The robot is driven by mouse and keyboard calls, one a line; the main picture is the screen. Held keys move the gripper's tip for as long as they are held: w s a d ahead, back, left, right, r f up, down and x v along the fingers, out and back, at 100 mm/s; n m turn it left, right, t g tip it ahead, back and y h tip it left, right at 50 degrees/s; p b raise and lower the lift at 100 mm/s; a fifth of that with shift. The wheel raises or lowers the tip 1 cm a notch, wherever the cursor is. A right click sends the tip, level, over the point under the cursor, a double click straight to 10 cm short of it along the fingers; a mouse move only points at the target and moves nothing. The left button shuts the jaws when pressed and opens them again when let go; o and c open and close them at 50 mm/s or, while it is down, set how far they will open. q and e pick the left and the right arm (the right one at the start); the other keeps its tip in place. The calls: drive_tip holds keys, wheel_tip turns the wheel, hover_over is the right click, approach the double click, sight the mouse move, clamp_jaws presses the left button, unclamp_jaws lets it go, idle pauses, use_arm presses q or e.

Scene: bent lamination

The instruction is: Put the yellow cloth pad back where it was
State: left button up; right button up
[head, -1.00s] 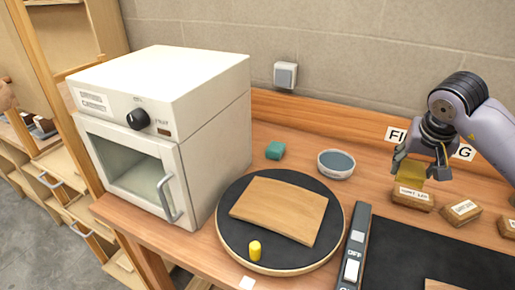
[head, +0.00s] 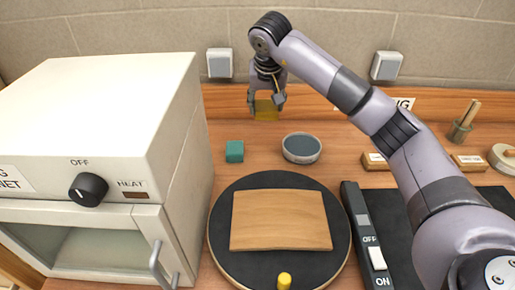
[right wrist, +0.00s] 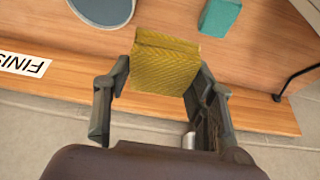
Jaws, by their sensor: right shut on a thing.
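The yellow cloth pad (head: 266,109) is held in my right gripper (head: 267,98), above the back of the workbench. It hangs near the wooden back rail, behind the teal block and the grey bowl. In the right wrist view the pad (right wrist: 163,62) sits between the two fingers of the right gripper (right wrist: 160,85). My left gripper is not in view.
The teal block (head: 234,151) and the grey bowl (head: 302,148) stand on the bench in front of the pad. A curved wooden sheet (head: 280,220) lies on the round black turntable (head: 222,250). The white heating cabinet (head: 130,110) stands at left. Labelled wooden blocks (head: 468,162) lie at right.

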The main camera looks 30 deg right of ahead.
wheel_tip(320, 180, down, 12)
drive_tip(key=shift+r+p, duration=0.15)
drive_tip(key=shift+p, duration=0.8)
wheel_tip(320, 180, down, 4)
drive_tip(key=shift+f+p, duration=0.1)
drive_tip(key=shift+p, duration=0.3)
drive_tip(key=shift+f, duration=0.2)
drive_tip(key=o, duration=1)
drive_tip(key=shift+r, duration=0.1)
